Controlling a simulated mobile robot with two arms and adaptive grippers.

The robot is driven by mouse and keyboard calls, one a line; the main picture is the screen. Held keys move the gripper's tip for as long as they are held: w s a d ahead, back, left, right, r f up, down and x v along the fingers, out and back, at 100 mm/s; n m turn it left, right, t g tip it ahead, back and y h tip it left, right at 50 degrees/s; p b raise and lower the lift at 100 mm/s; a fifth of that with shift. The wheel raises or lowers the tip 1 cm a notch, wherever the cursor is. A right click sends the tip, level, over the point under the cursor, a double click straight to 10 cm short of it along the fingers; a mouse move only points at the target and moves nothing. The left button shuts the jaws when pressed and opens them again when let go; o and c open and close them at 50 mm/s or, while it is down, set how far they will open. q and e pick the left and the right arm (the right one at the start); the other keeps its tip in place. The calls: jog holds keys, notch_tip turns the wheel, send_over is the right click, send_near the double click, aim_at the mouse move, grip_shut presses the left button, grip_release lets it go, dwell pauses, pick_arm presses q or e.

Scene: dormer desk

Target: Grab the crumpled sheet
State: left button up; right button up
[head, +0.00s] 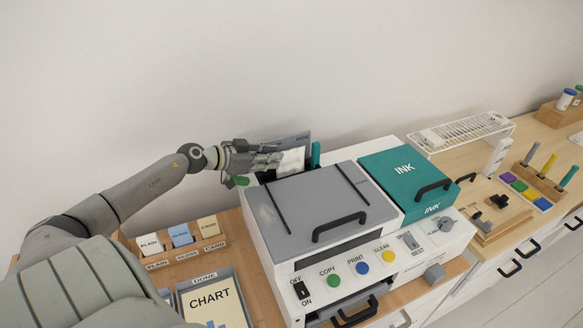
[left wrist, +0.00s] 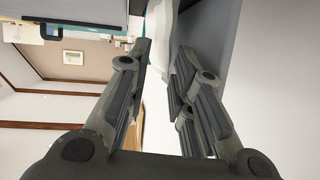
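The crumpled white sheet (head: 292,160) stands in the slot at the back of the printer (head: 335,205), in front of a grey upright panel (head: 293,141). My left gripper (head: 278,158) is at the sheet's left side, behind the printer's grey lid. In the left wrist view the fingers (left wrist: 160,55) are apart, with the white sheet (left wrist: 158,90) in the gap between them. I cannot tell whether any finger touches it. The sheet's lower part is hidden in the head view. My right gripper is not in view.
A teal ink box (head: 400,172) with a black handle adjoins the lid on the right. Paper card holders (head: 180,236) and a chart tray (head: 212,302) are at the left. A white rack (head: 460,132) is at the back right. The wall is close behind the printer.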

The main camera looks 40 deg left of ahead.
aim_at(290, 167)
pick_arm(q)
jog(key=x, duration=0.3)
jog(key=shift+w+f, duration=0.1)
jog(key=shift+w, duration=0.25)
jog(key=shift+w+d+f, duration=0.15)
jog(key=shift+w+d, duration=0.05)
jog(key=shift+w, duration=0.05)
jog(key=shift+c, duration=0.2)
jog(key=c, duration=0.4)
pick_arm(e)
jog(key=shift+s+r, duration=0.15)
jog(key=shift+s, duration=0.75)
